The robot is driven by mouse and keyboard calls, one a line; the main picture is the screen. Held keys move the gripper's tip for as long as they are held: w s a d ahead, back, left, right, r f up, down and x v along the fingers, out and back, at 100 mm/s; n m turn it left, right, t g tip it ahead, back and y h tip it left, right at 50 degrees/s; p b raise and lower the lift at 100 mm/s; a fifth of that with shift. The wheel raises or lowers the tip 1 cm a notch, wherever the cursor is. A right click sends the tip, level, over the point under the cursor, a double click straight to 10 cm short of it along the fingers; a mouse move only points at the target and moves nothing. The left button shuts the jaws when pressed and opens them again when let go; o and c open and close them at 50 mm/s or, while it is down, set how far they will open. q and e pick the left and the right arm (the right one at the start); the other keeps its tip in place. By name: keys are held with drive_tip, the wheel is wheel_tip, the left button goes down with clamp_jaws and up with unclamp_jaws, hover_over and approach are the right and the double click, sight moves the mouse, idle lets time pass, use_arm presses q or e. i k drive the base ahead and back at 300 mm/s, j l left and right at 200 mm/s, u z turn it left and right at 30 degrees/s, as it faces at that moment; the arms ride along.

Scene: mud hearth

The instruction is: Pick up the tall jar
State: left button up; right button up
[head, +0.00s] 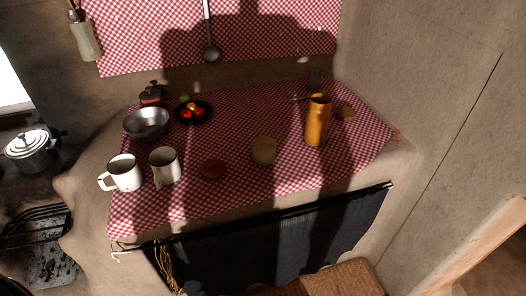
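The tall jar (317,122) is an orange-brown cylinder standing upright on the right part of the checkered cloth. Neither of my grippers is in the head view. A large dark shadow falls over the middle of the counter and the back wall.
A plastered wall (430,90) bounds the right. A woven stool (335,279) stands below the front.

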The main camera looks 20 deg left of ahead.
sight(319, 110)
drive_tip(key=i+l+u, duration=1.1)
drive_tip(key=l, duration=0.1)
